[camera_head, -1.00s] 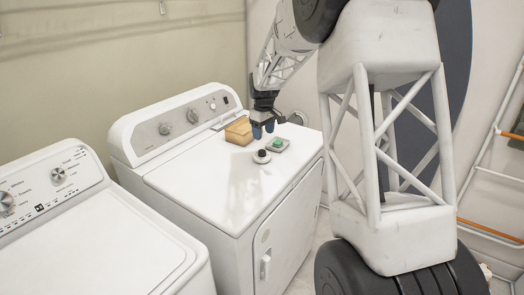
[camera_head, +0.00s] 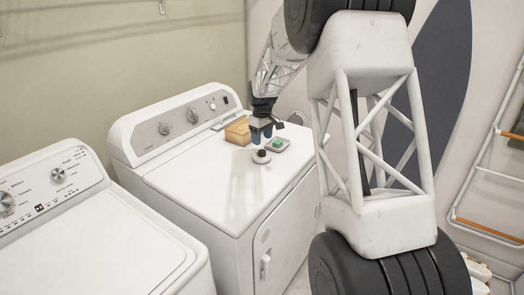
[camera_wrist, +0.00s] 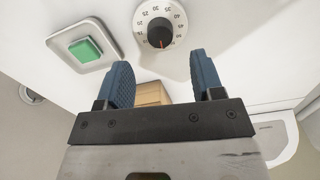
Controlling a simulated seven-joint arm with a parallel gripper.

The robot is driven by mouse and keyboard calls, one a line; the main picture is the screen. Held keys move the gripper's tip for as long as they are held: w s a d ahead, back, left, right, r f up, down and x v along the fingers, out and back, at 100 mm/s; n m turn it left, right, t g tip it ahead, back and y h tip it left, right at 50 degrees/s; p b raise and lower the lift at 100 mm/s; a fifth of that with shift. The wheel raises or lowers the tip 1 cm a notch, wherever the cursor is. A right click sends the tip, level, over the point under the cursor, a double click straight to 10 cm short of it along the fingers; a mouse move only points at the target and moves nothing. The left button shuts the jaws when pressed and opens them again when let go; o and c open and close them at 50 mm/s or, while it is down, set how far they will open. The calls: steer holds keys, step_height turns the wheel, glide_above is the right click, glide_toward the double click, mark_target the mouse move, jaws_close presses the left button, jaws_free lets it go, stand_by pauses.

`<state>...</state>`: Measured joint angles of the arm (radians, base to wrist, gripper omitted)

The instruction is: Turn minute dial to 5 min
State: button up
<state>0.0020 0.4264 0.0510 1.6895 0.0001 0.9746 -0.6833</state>
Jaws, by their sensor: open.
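The minute dial (camera_wrist: 181,33) is a white disc with a black knob, an orange pointer and printed numbers. In the wrist view it is at the top centre, with its pointer toward the bottom edge of the dial. In the head view the dial (camera_head: 261,163) lies on top of the right-hand white machine. My gripper (camera_head: 261,136) is over that machine, behind the dial. Its two blue fingers (camera_wrist: 163,72) are spread, with nothing between them, and apart from the dial. The exact number under the pointer is too small to tell.
A green button on a grey-white base (camera_wrist: 86,49) is beside the dial, also in the head view (camera_head: 278,145). A wooden box (camera_head: 238,131) stands behind the gripper. The machine's raised control panel (camera_head: 180,122) is at the back. The front of the machine top is clear.

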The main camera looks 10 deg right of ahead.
mark_target(262, 151)
steer(key=shift+f, duration=3.05)
steer(key=c, duration=0.9)
